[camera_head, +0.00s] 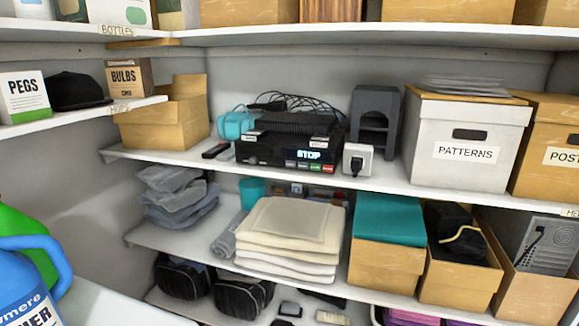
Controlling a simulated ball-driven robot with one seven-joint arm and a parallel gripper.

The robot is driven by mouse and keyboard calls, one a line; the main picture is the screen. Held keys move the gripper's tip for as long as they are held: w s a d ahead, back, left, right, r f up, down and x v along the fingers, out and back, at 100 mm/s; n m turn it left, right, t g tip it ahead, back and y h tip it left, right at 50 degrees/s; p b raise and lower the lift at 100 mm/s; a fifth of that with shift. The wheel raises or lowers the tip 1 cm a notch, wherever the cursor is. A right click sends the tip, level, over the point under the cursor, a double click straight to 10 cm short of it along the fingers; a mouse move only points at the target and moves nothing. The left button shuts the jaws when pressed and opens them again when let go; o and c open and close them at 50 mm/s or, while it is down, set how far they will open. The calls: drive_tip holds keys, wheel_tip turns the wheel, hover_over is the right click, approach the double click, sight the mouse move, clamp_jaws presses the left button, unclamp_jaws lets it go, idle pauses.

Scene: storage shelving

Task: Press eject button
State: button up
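A black media player (262,154) sits on the middle shelf, near the centre of the head view. The button labels are too small to read, so I cannot tell which one is eject. A dark ribbed thing and loose black cables (292,102) lie on top of the player. My gripper is not in view.
A white socket box (358,159) with a black plug stands right of the player. A dark remote (215,151) lies to its left, near a teal object (236,123). A grey "PATTERNS" box (425,125) stands further right. Folded cream towels (285,235) lie below. Blue and green bottles (25,270) stand front left.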

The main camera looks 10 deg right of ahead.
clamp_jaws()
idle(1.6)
